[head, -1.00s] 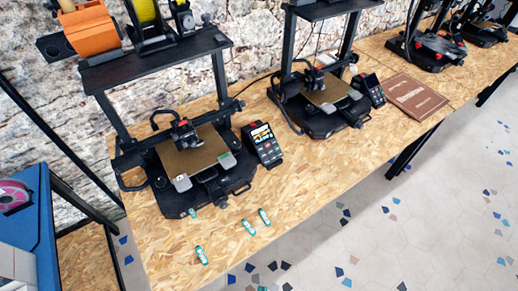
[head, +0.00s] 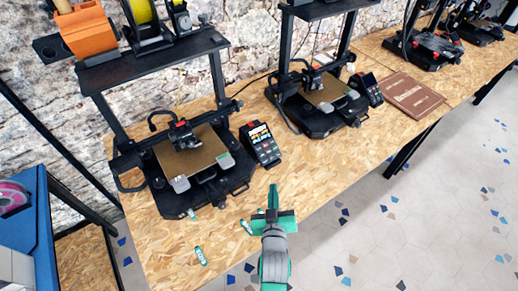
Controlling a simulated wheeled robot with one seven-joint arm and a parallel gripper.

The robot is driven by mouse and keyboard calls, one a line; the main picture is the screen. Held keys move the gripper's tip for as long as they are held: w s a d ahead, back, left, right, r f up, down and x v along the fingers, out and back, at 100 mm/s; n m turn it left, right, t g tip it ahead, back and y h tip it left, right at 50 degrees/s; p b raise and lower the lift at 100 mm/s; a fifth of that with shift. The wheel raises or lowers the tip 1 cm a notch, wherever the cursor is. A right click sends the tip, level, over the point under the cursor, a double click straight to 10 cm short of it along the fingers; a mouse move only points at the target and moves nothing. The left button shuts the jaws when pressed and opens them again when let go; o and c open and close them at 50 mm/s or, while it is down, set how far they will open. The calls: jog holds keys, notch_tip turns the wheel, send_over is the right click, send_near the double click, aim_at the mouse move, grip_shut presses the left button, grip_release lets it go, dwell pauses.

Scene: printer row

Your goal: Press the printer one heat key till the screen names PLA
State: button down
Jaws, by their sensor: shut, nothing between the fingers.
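The nearest 3D printer (head: 200,165) stands on the chipboard table at the left, black with a tan bed. Its control box (head: 261,144) sits at its right front corner, with a small lit screen (head: 259,134) in orange and white and keys below it. The screen's words are too small to read. My gripper (head: 272,188) is shut and empty, its green fingers pointing up the picture, below the control box and apart from it in the picture. My gripper covers part of the table's front edge.
A second printer (head: 318,100) with its own control box (head: 367,88) stands to the right, near a brown board (head: 413,95). Small teal pieces (head: 200,256) lie on the table's near part. Bare table (head: 225,225) shows left of my gripper.

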aim_at(259, 149)
jog(key=w+a+r+n, duration=0.1)
jog(key=w+r, duration=0.6)
jog(key=w, duration=0.5)
jog(key=shift+r+y, duration=0.3)
jog(key=shift+r, duration=0.05)
jog(key=shift+w+f, duration=0.1)
jog(key=shift+w+a+f, duration=0.55)
jog(key=shift+w+f, duration=0.15)
jog(key=shift+f, duration=0.4)
jog(key=shift+w+a+f, duration=0.5)
jog(key=shift+w+f, duration=0.2)
jog(key=shift+f, duration=0.45)
jog(key=shift+w+a+f, duration=0.55)
jog(key=shift+w+f, duration=0.15)
jog(key=shift+f, duration=0.4)
jog(key=shift+w+f, duration=0.1)
jog(key=shift+f, duration=0.05)
jog(key=shift+w+a+f, duration=0.1)
jog(key=shift+a+f, duration=0.05)
jog(key=shift+f, duration=0.05)
jog(key=shift+w+a+f, duration=0.1)
jog(key=shift+w+f, duration=0.1)
jog(key=shift+f, duration=0.1)
jog(key=shift+r, duration=0.1)
jog(key=shift+s+d+r, duration=0.3)
jog(key=shift+s+r, duration=0.1)
jog(key=shift+r, duration=0.15)
